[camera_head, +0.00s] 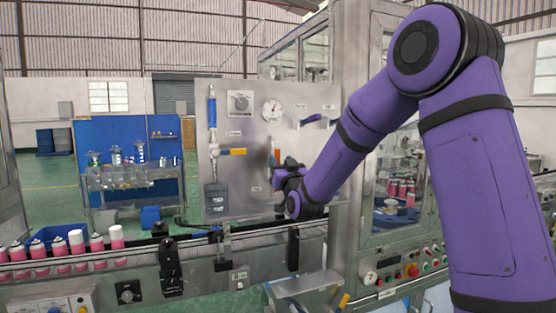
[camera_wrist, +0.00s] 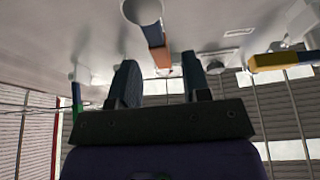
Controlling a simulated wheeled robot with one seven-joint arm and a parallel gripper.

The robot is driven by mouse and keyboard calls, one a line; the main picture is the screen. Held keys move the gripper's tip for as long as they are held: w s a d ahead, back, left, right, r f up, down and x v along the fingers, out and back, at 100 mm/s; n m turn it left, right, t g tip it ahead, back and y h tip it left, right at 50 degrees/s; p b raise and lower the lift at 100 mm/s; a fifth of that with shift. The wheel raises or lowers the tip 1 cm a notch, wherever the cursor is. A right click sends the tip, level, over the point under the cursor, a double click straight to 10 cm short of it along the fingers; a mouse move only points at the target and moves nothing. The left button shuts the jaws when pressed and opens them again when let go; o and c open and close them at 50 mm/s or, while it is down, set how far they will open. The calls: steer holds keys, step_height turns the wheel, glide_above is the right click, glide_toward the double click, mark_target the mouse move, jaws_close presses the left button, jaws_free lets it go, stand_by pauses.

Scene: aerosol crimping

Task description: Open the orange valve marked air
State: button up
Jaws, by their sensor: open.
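An orange valve handle (camera_head: 277,157) stands upright on the steel panel, just above my gripper (camera_head: 281,177). In the wrist view an orange handle (camera_wrist: 161,56) with a blue-grey section hangs from a round pale fitting (camera_wrist: 142,11). It lines up with the gap of my gripper (camera_wrist: 160,80), whose two dark fingers are open and spread on either side. Contact with the handle cannot be told. A second, yellow-orange handle (camera_head: 232,152) lies level to the left; it also shows in the wrist view (camera_wrist: 283,60). The small labels are unreadable.
A conveyor (camera_head: 110,275) with pink cans (camera_head: 76,241) runs below. A glazed cabinet (camera_head: 395,218) stands right.

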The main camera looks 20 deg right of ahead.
steer(key=v, duration=0.7)
stand_by(0.4)
steer(key=s+f+g, duration=0.1)
steer(key=s+g, duration=1.6)
steer(key=s, duration=2)
steer(key=shift+s+d+f, duration=0.2)
steer(key=shift+s+f, duration=0.2)
steer(key=shift+d, duration=0.1)
